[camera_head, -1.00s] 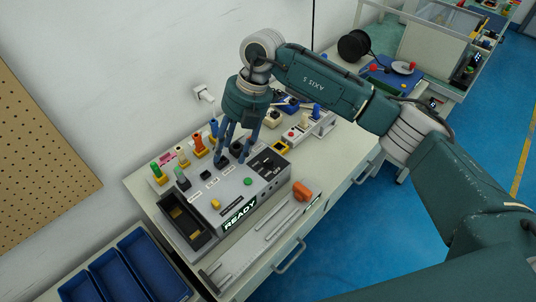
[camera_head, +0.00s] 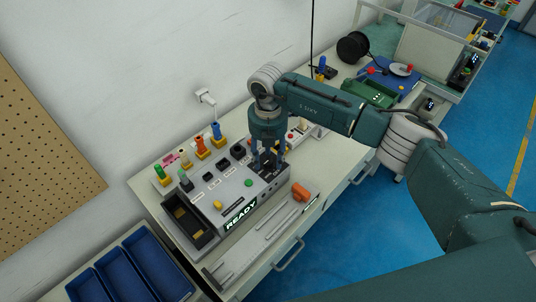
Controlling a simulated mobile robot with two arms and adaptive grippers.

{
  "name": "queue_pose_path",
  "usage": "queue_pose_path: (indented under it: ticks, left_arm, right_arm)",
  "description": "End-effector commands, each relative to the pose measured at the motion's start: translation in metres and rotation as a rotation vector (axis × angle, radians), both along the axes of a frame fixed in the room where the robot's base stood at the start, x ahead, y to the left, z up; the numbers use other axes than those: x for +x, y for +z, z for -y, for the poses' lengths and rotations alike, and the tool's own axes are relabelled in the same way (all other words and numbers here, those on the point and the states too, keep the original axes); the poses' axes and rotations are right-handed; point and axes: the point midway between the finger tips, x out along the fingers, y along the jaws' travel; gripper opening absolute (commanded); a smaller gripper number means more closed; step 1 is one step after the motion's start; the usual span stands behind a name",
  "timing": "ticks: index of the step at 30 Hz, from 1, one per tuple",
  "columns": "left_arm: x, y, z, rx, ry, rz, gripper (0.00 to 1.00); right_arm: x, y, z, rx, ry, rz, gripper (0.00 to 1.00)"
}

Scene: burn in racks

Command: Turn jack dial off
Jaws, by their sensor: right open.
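The grey test box (camera_head: 232,190) sits on the workbench with a lit READY display (camera_head: 240,213). Its top carries a row of black knobs (camera_head: 222,164), a green button (camera_head: 248,183) and a yellow one (camera_head: 218,205). I cannot tell which control is the jack dial; no label is readable. My right gripper (camera_head: 268,164) points down, open, over the black control panel at the box's right end. Its fingers hide most of that panel, and I cannot tell whether they touch a control. My left gripper is not in view.
Coloured plugs in yellow holders, including an orange one (camera_head: 201,146) and a blue one (camera_head: 216,131), stand behind the box. An orange handle (camera_head: 300,192) lies at its front right. Blue bins (camera_head: 118,271) are at lower left. The wall is close behind.

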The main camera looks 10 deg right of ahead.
Motion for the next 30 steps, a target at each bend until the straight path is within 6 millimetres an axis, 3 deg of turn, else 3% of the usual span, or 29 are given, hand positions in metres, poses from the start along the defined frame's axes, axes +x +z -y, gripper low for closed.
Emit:
queue_pose_path:
  ticks: [10,15,17,30]
  left_arm:
    - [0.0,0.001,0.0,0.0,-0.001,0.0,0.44]
    - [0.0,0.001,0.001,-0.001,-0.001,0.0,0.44]
    - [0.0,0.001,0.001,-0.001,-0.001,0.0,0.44]
    - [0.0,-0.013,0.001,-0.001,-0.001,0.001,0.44]
  right_arm:
    - [0.0,-0.005,0.0,0.001,0.0,0.001,0.42]
    - [0.0,-0.004,0.0,0.001,0.0,0.001,0.09]
    - [0.0,-0.004,0.0,0.001,0.0,0.0,0.0]
    - [0.0,-0.006,0.0,0.001,0.089,0.002,0.0]
